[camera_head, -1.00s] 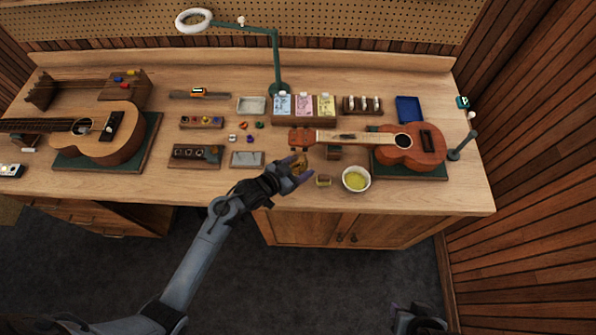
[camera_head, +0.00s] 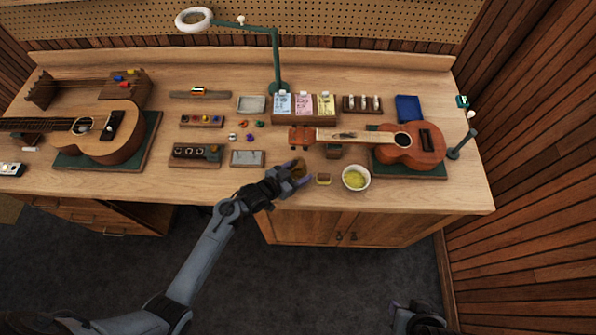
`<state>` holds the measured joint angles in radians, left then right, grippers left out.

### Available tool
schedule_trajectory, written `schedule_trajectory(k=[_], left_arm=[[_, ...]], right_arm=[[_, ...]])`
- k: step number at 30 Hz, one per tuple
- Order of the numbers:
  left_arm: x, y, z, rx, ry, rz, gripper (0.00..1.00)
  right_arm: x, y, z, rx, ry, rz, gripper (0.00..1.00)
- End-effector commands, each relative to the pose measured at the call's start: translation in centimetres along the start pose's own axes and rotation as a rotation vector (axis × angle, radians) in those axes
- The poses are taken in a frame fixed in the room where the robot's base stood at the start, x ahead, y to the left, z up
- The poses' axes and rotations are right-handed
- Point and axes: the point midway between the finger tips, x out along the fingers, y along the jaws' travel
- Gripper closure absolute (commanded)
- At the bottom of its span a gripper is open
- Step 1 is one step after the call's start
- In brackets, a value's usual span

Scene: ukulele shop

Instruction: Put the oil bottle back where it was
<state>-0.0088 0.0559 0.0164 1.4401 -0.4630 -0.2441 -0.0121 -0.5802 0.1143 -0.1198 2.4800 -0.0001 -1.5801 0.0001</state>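A small amber-brown object, apparently the oil bottle (camera_head: 299,169), is at the front of the bench, left of the bowl of yellow liquid (camera_head: 356,178). My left gripper (camera_head: 302,175) is at this bottle, with its purple-tipped fingers spread around or beside it. The fingers partly hide the bottle, and I cannot tell whether they grip it or whether it touches the bench. My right gripper (camera_head: 418,320) shows only in part at the bottom edge, away from the bench, its fingers unclear.
A small yellowish box (camera_head: 323,180) lies between the bottle and the bowl. A ukulele (camera_head: 410,147) rests on a green mat behind the bowl. A grey tray (camera_head: 247,158) lies left of the gripper. The bench front (camera_head: 440,198) is clear at right.

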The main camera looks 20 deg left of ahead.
Motion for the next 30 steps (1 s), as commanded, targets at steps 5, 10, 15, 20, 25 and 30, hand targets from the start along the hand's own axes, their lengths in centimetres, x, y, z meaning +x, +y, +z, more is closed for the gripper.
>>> schedule_trajectory(k=[5,10,15,20,25,30], left_arm=[[0.0,0.0,0.0,0.000,-0.001,0.000,0.10],[0.0,0.0,0.0,0.000,-0.001,0.000,0.10],[-0.2,0.0,-0.4,0.000,-0.001,0.000,0.10],[-1.6,-0.1,-0.1,0.000,-0.003,-0.001,0.10],[-4.4,0.0,-0.1,0.001,-0.003,-0.001,0.10],[-7.6,-0.1,0.0,0.002,-0.004,-0.002,0.10]], right_arm=[[0.0,0.0,0.0,-0.001,0.000,0.000,0.57],[0.0,0.1,0.0,-0.004,0.000,0.002,0.57],[-0.2,0.2,0.0,-0.009,-0.001,0.006,0.57],[-0.1,0.2,0.0,-0.010,-0.001,0.007,0.57],[0.0,0.2,0.0,-0.010,0.000,0.007,0.57],[0.1,0.2,0.1,-0.008,0.000,0.006,0.57]])
